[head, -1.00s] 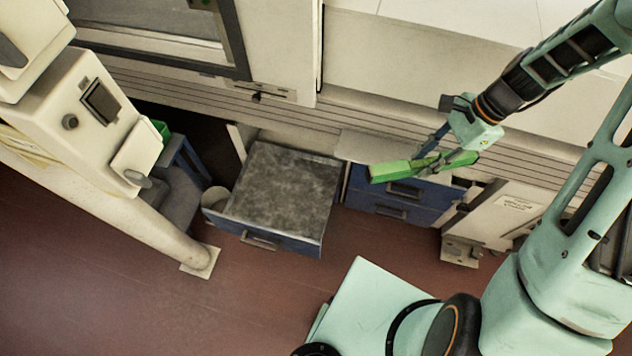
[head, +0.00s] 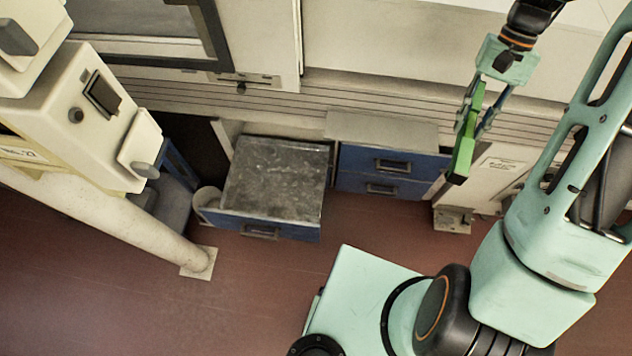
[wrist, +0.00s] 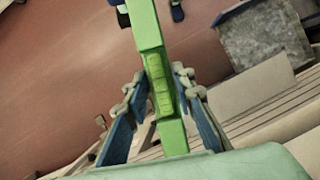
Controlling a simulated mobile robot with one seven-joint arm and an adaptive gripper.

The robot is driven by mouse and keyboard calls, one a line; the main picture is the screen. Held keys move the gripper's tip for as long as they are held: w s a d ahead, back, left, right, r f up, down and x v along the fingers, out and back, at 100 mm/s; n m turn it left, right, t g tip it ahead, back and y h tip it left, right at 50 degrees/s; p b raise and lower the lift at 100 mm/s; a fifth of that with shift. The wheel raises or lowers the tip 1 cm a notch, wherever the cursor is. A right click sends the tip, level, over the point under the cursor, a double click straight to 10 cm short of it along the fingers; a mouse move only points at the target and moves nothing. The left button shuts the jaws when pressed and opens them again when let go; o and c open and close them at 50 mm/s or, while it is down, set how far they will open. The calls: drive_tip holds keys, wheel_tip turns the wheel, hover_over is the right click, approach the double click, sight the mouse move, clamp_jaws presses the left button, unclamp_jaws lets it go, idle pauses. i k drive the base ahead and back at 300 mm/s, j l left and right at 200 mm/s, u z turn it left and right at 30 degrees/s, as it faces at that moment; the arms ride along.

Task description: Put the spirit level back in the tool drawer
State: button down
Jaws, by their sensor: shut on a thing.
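The spirit level is a bright green bar (head: 466,138), held up in the air at the right of the head view. My gripper (head: 482,118) is shut on it around its middle. In the wrist view the level (wrist: 148,40) runs up between my two fingers (wrist: 160,95), and its lower end goes behind a pale green part of mine. The tool drawer (head: 276,180) is a blue-fronted drawer standing open, left of my gripper and apart from it. Its grey, mottled inside looks empty. It also shows at the upper right of the wrist view (wrist: 262,45).
A blue cabinet with two shut drawers (head: 392,172) stands right of the open drawer. A beige machine with a slanted post (head: 150,225) stands at the left, and a small round bin (head: 206,198) is beside the drawer.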

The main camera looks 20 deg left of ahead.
sight(275, 192)
drive_tip(key=k+j, duration=0.15)
drive_tip(key=j, duration=0.15)
drive_tip(key=k+j, duration=0.2)
drive_tip(key=i+j, duration=0.1)
drive_tip(key=j, duration=0.85)
